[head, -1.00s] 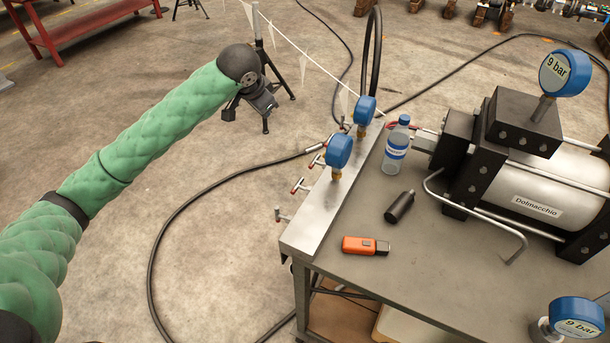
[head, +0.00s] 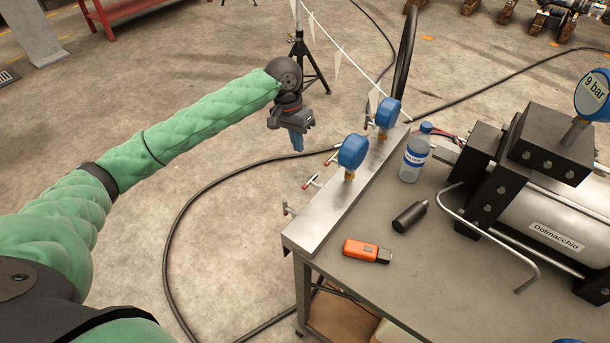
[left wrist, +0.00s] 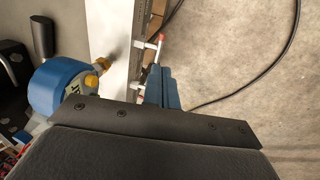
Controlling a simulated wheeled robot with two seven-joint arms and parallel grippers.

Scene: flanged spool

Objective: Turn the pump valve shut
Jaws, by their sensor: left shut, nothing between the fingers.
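Several small valves with red-tipped T-handles stick out from the left side of a steel manifold bar (head: 325,222). One valve (head: 311,182) is near the middle, and another valve (head: 289,209) is at the near end. In the left wrist view, a red-tipped valve handle (left wrist: 156,43) shows just beyond my fingers, with a second handle partly hidden beside them. My left gripper (head: 297,142) hangs fingers-down, left of the bar's far end. Its blue fingers, also in the left wrist view (left wrist: 163,88), are shut and empty. Which valve is the pump's cannot be told. My right gripper is out of view.
Two blue gauges (head: 353,152) stand on the bar. The bench (head: 440,275) holds a bottle (head: 415,155), a black cylinder (head: 410,217), an orange device (head: 366,251) and the pump (head: 570,215). A black hose (head: 190,215) curves over the floor. The floor left of the bench is otherwise open.

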